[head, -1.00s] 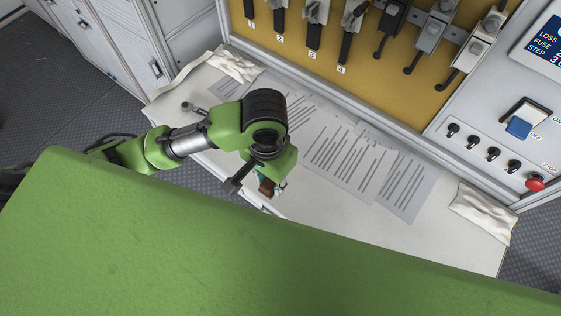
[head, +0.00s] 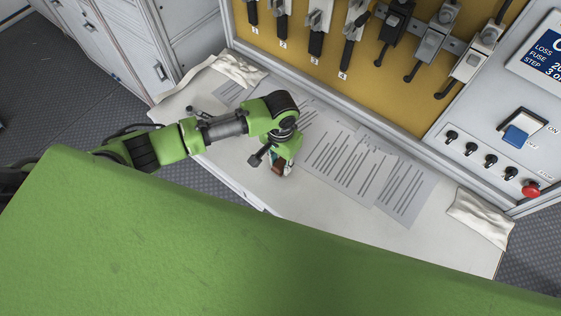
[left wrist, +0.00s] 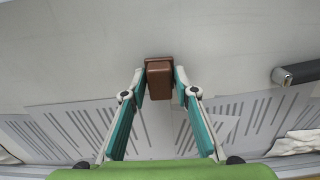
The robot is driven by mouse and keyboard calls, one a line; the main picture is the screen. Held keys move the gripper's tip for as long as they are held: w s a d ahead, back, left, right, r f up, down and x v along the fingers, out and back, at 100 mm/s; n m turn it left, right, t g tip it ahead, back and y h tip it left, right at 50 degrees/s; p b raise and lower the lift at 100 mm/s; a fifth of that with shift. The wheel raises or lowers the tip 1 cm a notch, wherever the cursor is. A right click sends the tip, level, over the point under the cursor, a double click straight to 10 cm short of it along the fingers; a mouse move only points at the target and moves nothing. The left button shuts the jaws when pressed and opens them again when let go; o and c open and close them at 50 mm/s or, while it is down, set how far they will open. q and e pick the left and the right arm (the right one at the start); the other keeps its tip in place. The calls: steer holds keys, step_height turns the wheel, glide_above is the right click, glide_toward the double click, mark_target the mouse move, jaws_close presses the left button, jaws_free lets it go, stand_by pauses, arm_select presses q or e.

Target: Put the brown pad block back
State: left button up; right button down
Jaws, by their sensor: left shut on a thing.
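The brown pad block (left wrist: 159,80) sits between the fingertips of my left gripper (left wrist: 160,88) in the left wrist view, with a fingertip against each side. My left gripper is shut on it. In the head view my left gripper (head: 281,165) is over the front part of the white worktop, and only a small part of the brown block shows at its tips. I cannot tell whether the block touches the worktop or hangs just above it. My right gripper is not in view.
Printed sheets (head: 345,160) lie on the white worktop (head: 450,250). A dark cylindrical tool (left wrist: 298,73) lies to the right in the wrist view. White cloths (head: 480,217) lie at the worktop's ends. A yellow panel (head: 400,90) with several switches stands behind.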

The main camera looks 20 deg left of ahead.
mark_target(281, 162)
arm_select(q)
steer(key=shift+f, duration=0.35)
steer(key=o, duration=1)
step_height(281, 162, up, 12)
steer(key=shift+r+b, duration=0.1)
steer(key=shift+b, duration=0.55)
